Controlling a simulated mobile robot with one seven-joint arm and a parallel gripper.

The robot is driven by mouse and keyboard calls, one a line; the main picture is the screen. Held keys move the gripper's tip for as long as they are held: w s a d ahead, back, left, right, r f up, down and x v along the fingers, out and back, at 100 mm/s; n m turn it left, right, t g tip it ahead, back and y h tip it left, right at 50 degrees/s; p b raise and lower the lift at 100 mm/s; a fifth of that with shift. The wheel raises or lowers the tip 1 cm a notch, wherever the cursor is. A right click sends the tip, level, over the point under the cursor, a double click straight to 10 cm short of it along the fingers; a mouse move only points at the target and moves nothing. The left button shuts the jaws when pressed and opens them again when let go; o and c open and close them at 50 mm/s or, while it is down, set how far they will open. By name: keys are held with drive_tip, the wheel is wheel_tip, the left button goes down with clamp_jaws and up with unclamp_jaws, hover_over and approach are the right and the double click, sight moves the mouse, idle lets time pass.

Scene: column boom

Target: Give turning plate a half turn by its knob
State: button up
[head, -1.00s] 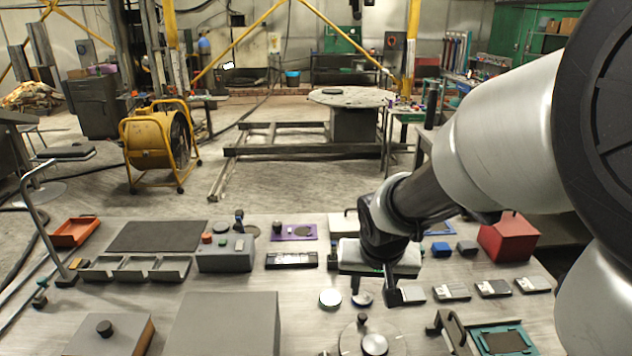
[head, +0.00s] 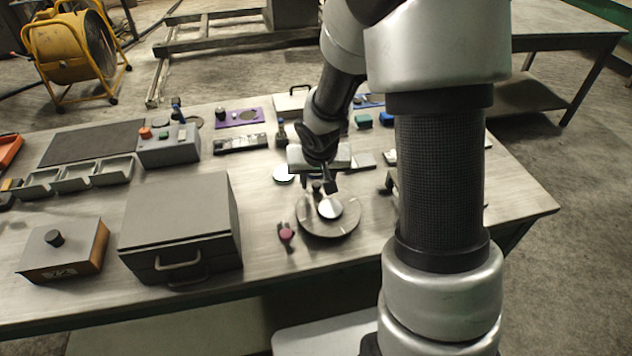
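The turning plate (head: 343,227) is a grey round disc lying flat on the bench, with a shiny silver hub (head: 330,208) at its middle. Its small dark knob (head: 317,186) is near the far edge of the disc, partly hidden by my gripper. My gripper (head: 324,184) points down over that far edge, with its fingertips at or just above the knob. The view is too small to tell whether the fingers are closed on the knob or apart around it. A small red piece (head: 286,232) is beside the disc's left edge.
A grey box with a handle (head: 180,225) stands left of the plate, and a lower box with a black knob (head: 62,250) is further left. A control box (head: 168,146) and trays (head: 78,178) are behind.

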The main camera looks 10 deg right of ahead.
drive_tip(key=shift+w+f, duration=0.2)
drive_tip(key=shift+f, duration=0.15)
clamp_jaws()
